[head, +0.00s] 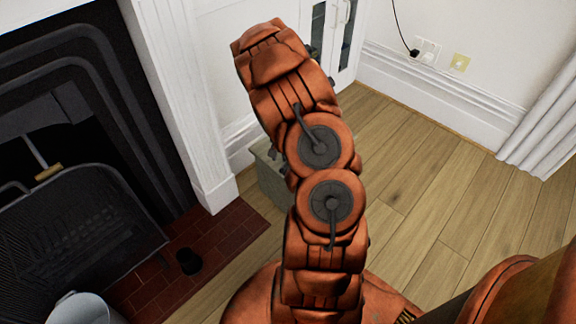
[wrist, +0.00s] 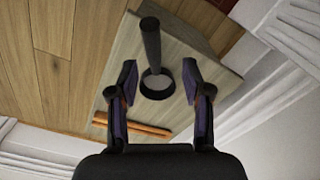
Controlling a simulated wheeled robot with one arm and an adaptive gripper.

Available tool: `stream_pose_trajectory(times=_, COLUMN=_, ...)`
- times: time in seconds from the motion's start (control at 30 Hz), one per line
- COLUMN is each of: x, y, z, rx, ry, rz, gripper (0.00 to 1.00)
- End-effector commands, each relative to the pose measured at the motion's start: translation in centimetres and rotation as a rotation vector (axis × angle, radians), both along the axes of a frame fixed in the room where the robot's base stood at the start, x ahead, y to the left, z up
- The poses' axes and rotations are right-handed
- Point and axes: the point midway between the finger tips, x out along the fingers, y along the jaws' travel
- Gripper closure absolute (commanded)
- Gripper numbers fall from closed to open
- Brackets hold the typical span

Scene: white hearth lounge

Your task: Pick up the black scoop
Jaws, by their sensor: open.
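The black scoop (wrist: 151,42) shows in the wrist view, with a straight dark handle and a round, dark-rimmed end. It is on or just above a pale wooden top (wrist: 190,118); I cannot tell whether it touches. My gripper (wrist: 160,74) is open, with one finger on each side of the scoop's round end and a visible gap to both. In the head view my arm hides the scoop and most of the gripper.
A brown stick-like object (wrist: 134,125) lies on the same top. In the head view, a greenish-grey box (head: 270,182) stands partly behind my arm. The fireplace screen (head: 80,235), a small dark object (head: 189,262) and a pale bucket (head: 80,308) are at left. Floor at right is clear.

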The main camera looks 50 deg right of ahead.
Motion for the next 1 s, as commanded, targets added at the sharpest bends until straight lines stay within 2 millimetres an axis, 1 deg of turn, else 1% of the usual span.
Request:
stream_pose_trajectory(times=0.03, x=0.0, y=0.0, z=-0.6, rx=0.000, ry=0.001, rz=0.000, gripper=0.51)
stream_pose_trajectory(times=0.1, x=0.0, y=0.0, z=-1.2, rx=0.000, ry=0.000, rz=0.000, gripper=0.51)
stream_pose_trajectory(times=0.27, x=-0.2, y=-0.1, z=-2.1, rx=-0.001, ry=0.000, rz=0.000, gripper=0.51)
stream_pose_trajectory(times=0.47, x=-0.9, y=-0.2, z=-4.8, rx=0.003, ry=0.004, rz=0.001, gripper=0.51)
stream_pose_trajectory(times=0.6, x=-0.8, y=-0.2, z=-6.4, rx=0.003, ry=0.003, rz=0.001, gripper=0.51)
stream_pose_trajectory(times=0.7, x=-0.8, y=-0.2, z=-6.7, rx=0.002, ry=0.001, rz=0.001, gripper=0.51)
stream_pose_trajectory(times=0.87, x=-0.7, y=-0.2, z=-6.6, rx=0.001, ry=0.000, rz=0.001, gripper=0.51)
stream_pose_trajectory(times=0.9, x=-0.7, y=-0.2, z=-6.6, rx=0.001, ry=0.000, rz=0.001, gripper=0.53)
stream_pose_trajectory(times=1.0, x=-0.7, y=-0.2, z=-6.6, rx=0.001, ry=0.000, rz=0.001, gripper=0.64)
